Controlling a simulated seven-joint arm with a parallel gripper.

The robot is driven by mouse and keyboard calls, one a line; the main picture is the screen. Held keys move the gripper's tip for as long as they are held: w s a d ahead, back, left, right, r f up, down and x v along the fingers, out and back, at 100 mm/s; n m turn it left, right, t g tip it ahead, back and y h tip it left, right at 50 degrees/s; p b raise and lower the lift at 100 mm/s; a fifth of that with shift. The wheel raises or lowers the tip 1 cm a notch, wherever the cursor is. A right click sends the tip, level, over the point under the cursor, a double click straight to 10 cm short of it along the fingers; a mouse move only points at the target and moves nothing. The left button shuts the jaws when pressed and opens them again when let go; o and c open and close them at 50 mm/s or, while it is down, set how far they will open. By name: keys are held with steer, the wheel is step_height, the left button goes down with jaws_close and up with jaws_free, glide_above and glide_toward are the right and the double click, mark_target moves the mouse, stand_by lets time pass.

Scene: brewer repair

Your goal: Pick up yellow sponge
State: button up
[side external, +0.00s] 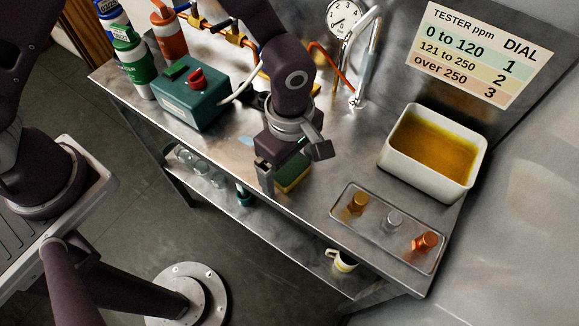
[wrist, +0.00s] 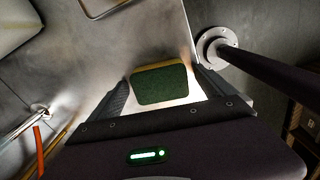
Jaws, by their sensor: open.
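The sponge (side external: 292,174) has a green top and yellow lower edge and lies on the metal bench near its front edge. In the wrist view the sponge (wrist: 160,84) sits between my two fingers, green face toward the camera, with a yellow strip along its far edge. My gripper (side external: 284,178) is open over the sponge, one finger on its left side. In the wrist view my gripper (wrist: 160,88) shows a gap on both sides of the sponge. I cannot tell the exact height of the fingertips over the bench.
A teal box with a red knob (side external: 191,92) stands left of my gripper. A clear tray (side external: 371,229) holding several small fittings lies to the right. A white tub of amber liquid (side external: 433,150) stands behind the tray. A curved metal tap (side external: 369,62) and gauge (side external: 345,17) rise behind.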

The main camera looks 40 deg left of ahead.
mark_target(289, 166)
steer(key=c, duration=1.4)
step_height(289, 166, up, 10)
steer(key=shift+r, duration=0.1)
